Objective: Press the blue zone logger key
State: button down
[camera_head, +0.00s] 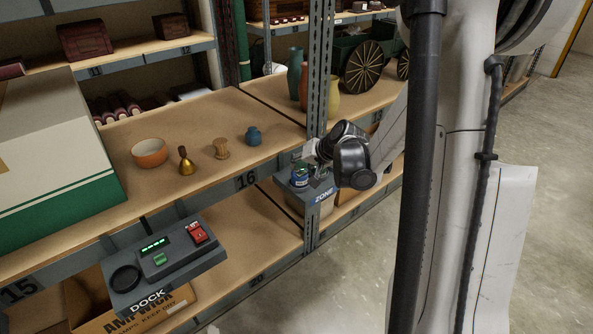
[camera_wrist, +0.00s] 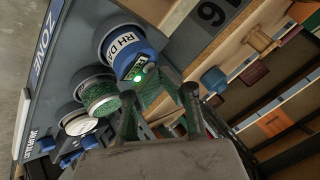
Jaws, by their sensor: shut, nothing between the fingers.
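The grey ZONE panel (camera_head: 312,190) is fixed to the shelf upright in the head view. A round device with a blue band (camera_head: 300,182) stands on it. My gripper (camera_wrist: 160,98) is shut and empty, close to the blue-banded device. Contact cannot be told.
An orange bowl (camera_head: 150,153), a brass bell (camera_head: 186,161), a wooden piece (camera_head: 221,149) and a blue pot (camera_head: 254,136) stand on the shelf. The metal upright (camera_head: 318,75) is close to my arm.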

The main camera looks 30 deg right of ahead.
dwell(0.4)
jog(key=shift+r+p, duration=0.5)
jog(key=shift+r, duration=0.3)
jog(key=shift+r, duration=0.1)
jog(key=shift+r+p, duration=1.75)
jog(key=shift+r, duration=0.7)
jog(key=s+a+r+n+p, duration=0.1)
jog(key=s+a+r+p, duration=0.2)
jog(key=s+a+r, duration=0.35)
jog(key=s+a+r+n+p, duration=0.1)
jog(key=s+a+r+p, duration=0.1)
jog(key=s+a+r, duration=0.2)
jog(key=s+a+r+n+g+h+p, duration=0.1)
jog(key=s+a+r, duration=0.3)
jog(key=s, duration=0.6)
jog(key=s+a+r+n+h+p, duration=0.1)
jog(key=s+a+r+n+p, duration=0.2)
jog(key=s+r, duration=0.3)
jog(key=shift+s+a+r+g, duration=0.3)
jog(key=shift+s+a, duration=0.1)
jog(key=shift+a, duration=0.2)
